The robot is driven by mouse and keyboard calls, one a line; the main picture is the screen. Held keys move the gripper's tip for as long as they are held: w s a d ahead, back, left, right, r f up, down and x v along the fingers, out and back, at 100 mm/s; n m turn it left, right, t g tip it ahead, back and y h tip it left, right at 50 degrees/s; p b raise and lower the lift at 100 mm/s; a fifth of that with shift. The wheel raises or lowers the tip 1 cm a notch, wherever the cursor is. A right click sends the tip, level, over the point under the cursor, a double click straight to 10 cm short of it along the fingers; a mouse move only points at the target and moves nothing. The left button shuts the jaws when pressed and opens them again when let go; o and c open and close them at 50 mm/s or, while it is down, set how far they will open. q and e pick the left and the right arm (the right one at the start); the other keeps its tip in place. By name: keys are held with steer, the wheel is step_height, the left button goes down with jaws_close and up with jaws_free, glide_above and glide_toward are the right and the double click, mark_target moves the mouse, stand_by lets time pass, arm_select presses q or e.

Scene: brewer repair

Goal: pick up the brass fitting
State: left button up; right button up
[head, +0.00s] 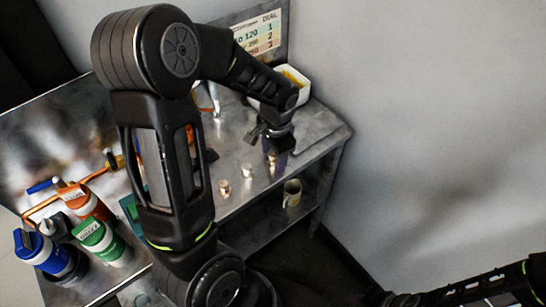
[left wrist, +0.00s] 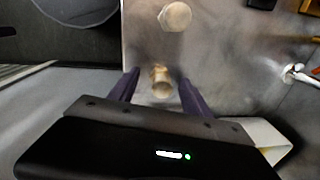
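A small brass fitting (left wrist: 161,82) shows in the left wrist view between the two purple fingers of my left gripper (left wrist: 160,92). There is a gap on both sides of it, so the gripper is open and not touching it. In the head view my left gripper (head: 277,160) points down close to the metal bench top near its right edge. The fitting (head: 272,159) is partly hidden by the gripper there. My right arm shows at the lower right of the head view, but its gripper cannot be made out.
Two small metal pieces (head: 224,187) (head: 247,170) stand on the bench (head: 325,140) left of the gripper. A white bin (head: 295,82) is behind. Orange, green (head: 99,240) and blue bottles stand front left. A mug (head: 292,193) is on the lower shelf. A wall lies right.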

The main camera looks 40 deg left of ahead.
arm_select(q)
jaws_close()
stand_by(0.4)
step_height(320, 180, up, 10)
steer(key=shift+b, duration=0.6)
stand_by(0.6)
